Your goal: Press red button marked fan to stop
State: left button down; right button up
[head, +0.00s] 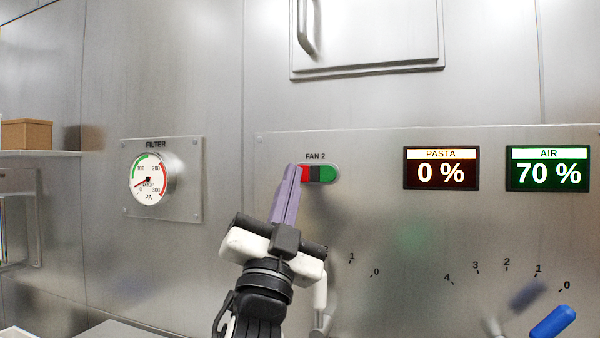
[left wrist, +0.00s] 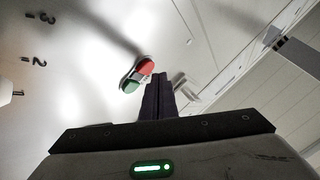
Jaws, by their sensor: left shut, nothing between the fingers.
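The FAN 2 switch is set in the metal panel in the head view, with a red button (head: 307,174) on its left and a green button (head: 328,174) on its right. My left gripper (head: 293,168) is shut and empty, its purple fingertips at the left end of the red button and covering part of it. I cannot tell whether they touch it. In the left wrist view, the red button (left wrist: 146,67) and green button (left wrist: 130,86) show just beyond and left of the dark fingers (left wrist: 160,80). My right gripper is not in view.
A FILTER gauge (head: 152,179) is on the wall at left. PASTA (head: 441,168) and AIR (head: 548,169) displays read 0 % and 70 %. Numbered dial marks and a blue handle (head: 553,322) are at lower right. A cabinet door (head: 370,35) with a handle is above.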

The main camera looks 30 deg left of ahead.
pick_arm(q)
jog(key=shift+s, duration=0.1)
jog(key=s, duration=0.2)
jog(key=s+d+p, duration=0.1)
jog(key=s, duration=0.1)
jog(key=shift+s+d, duration=0.1)
jog(key=shift+s, duration=0.25)
jog(key=shift+f, duration=0.1)
dwell(0.7)
